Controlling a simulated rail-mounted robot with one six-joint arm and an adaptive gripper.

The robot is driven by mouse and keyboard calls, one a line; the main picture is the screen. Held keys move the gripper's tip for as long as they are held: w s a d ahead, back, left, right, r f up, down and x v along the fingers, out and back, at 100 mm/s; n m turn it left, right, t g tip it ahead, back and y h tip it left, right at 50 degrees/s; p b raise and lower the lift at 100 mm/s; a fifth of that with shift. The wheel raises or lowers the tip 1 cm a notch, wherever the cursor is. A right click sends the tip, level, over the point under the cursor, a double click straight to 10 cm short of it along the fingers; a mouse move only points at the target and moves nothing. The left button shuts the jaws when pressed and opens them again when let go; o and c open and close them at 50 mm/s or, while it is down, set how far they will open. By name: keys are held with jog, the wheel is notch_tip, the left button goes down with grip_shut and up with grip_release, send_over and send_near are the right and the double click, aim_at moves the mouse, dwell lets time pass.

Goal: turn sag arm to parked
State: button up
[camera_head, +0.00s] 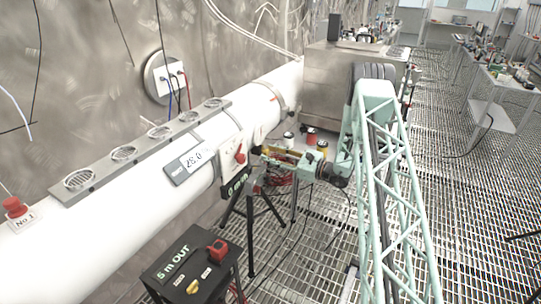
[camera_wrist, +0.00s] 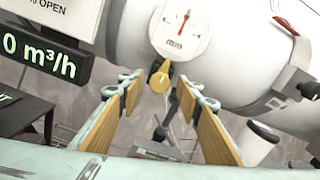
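No part labelled as the sag arm can be read, so I cannot tell which part it is. My gripper (camera_head: 262,154) is close to the plate. In the wrist view my gripper (camera_wrist: 159,92) is open, with yellow-padded fingers apart and the yellow knob beyond and between their tips. Contact cannot be seen.
The white pipe (camera_head: 115,205) runs along the wall under a grey rail with several round vents. Several small cans (camera_head: 312,136) stand behind my gripper.

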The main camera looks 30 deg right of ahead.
jog(key=c, duration=0.8)
jog(key=shift+c, duration=0.2)
jog(key=shift+f+n+b, duration=0.1)
jog(key=shift+n+b, duration=0.4)
jog(key=shift+b, duration=0.1)
jog(key=n+b, duration=0.3)
jog(key=b, duration=0.1)
jog(key=shift+f+n, duration=0.1)
jog(key=shift+n, duration=0.3)
jog(key=n+b, duration=0.3)
jog(key=shift+n, duration=0.3)
jog(key=n, duration=0.2)
jog(key=n+b, duration=0.1)
jog(key=n, duration=0.1)
jog(key=shift+r+n, duration=0.2)
jog(key=shift+n, duration=2.6)
